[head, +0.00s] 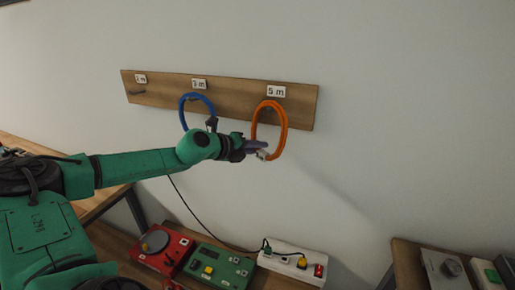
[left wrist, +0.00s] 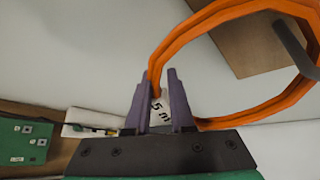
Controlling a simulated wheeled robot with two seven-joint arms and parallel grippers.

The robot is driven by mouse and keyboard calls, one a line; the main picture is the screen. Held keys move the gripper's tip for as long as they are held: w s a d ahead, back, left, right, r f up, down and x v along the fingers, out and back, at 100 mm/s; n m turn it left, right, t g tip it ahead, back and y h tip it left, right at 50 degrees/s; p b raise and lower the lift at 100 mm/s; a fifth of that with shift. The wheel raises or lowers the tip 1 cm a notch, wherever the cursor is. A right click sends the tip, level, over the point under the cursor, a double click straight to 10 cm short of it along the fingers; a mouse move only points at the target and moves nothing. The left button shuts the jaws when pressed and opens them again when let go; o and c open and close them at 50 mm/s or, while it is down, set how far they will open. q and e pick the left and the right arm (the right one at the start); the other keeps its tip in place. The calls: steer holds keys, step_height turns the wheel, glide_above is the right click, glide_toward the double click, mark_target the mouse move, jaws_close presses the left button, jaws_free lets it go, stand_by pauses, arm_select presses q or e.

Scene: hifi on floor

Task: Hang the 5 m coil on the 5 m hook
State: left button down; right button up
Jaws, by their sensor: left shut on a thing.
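The orange coil (head: 284,128) is upright against the wooden hook board (head: 228,97), just below the 5 m label (head: 276,91). In the left wrist view the coil (left wrist: 200,22) is a large loop, and a dark grey hook (left wrist: 293,42) shows within its outline. I cannot tell whether the coil rests on the hook. My left gripper (head: 262,150) is at the coil's lower left, shut on it near its white 5 m tag (left wrist: 162,110). The tag shows between the purple fingers (left wrist: 159,82). My right gripper is out of view.
A blue coil (head: 184,112) hangs under the middle label, close to my left wrist. The hook (head: 137,93) at the board's left end is bare. Below stand a red device (head: 160,248), a green device (head: 220,265) and a white power strip (head: 292,261). Wall right of the board is clear.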

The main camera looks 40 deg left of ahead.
arm_select(q)
steer(key=c, duration=0.7)
jaws_free()
